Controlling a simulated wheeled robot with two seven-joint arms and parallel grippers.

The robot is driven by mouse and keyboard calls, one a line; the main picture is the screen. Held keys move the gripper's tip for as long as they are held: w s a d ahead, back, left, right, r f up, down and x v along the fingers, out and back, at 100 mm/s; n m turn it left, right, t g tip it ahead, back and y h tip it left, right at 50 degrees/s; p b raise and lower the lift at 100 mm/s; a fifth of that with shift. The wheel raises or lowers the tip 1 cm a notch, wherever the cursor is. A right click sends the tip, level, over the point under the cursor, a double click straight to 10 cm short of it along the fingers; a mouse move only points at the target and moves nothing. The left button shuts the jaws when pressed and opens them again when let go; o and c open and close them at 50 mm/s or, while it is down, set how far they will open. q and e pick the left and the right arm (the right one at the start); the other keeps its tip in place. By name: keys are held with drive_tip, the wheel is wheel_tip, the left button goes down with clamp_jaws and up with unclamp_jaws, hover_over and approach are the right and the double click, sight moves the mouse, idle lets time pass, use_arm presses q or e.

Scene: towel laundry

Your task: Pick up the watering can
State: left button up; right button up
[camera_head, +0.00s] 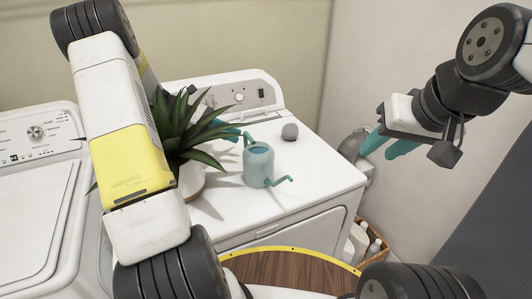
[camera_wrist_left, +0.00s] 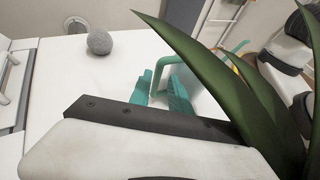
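The teal watering can (camera_head: 258,167) stands upright on the white machine's top, right of the potted plant. One curved part rises at its upper left and another sticks out at its lower right. My left gripper (camera_head: 228,130) reaches past the plant to the can's upper left; leaves and my arm partly hide it. In the left wrist view its teal fingers (camera_wrist_left: 160,90) are apart, with a paler teal curved part of the can (camera_wrist_left: 230,52) beyond them. Whether they touch the can is unclear. My right gripper (camera_head: 390,146) is open and empty, in the air at the right.
The spiky potted plant (camera_head: 178,130) stands close against my left arm, and its leaves (camera_wrist_left: 205,65) crowd the left wrist view. A grey ball (camera_head: 290,131) lies behind the can. A basket with bottles (camera_head: 358,240) is on the floor at right. A round wooden surface (camera_head: 280,268) is in front.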

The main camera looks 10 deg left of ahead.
sight(255, 143)
use_arm(q)
drive_tip(key=x, duration=0.8)
drive_tip(key=shift+w+d+f, duration=0.1)
drive_tip(key=shift+w, duration=0.15)
clamp_jaws()
drive_tip(key=shift+h, duration=0.3)
idle(0.9)
